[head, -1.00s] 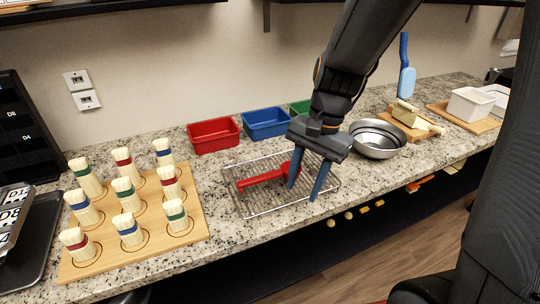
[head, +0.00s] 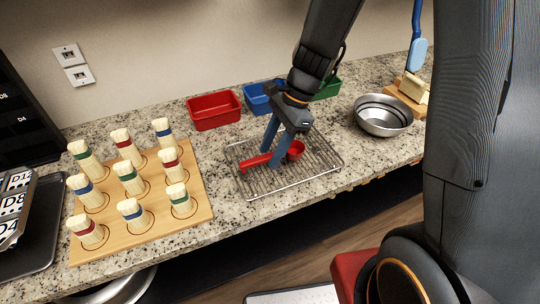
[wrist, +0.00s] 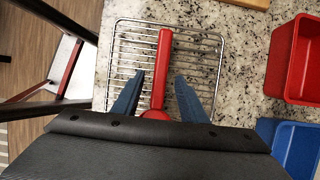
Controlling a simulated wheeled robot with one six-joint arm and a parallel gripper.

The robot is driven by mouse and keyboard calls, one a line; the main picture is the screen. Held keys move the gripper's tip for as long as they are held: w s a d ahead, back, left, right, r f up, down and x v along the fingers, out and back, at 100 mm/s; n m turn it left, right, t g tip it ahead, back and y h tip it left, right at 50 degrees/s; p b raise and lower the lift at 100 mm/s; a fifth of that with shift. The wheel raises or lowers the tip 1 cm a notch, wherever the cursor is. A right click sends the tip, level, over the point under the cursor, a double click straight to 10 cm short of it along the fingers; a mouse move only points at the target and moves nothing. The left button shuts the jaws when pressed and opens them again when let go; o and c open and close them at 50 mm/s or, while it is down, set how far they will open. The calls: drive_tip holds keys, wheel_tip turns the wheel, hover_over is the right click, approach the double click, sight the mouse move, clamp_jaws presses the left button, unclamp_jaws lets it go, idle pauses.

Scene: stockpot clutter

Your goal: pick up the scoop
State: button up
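The red scoop (head: 256,162) lies on a wire rack (head: 316,182) on the counter, its handle pointing left and its cup at the right end. My gripper (head: 273,148) is over the rack with its blue fingers pointing down at the scoop. In the wrist view my gripper (wrist: 155,98) is open, with one finger on each side of the scoop's red handle (wrist: 163,65) and a gap on both sides. The scoop's cup is mostly hidden behind the gripper body there.
Red (head: 214,110), blue (head: 262,97) and green (head: 328,88) bins stand behind the rack. A steel bowl (head: 382,115) is to the right. A wooden board (head: 142,232) with several banded pegs stands to the left. Bare counter lies between board and rack.

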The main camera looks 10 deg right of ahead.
drive_tip(key=shift+a+f, duration=0.1)
drive_tip(key=shift+f, duration=0.15)
clamp_jaws()
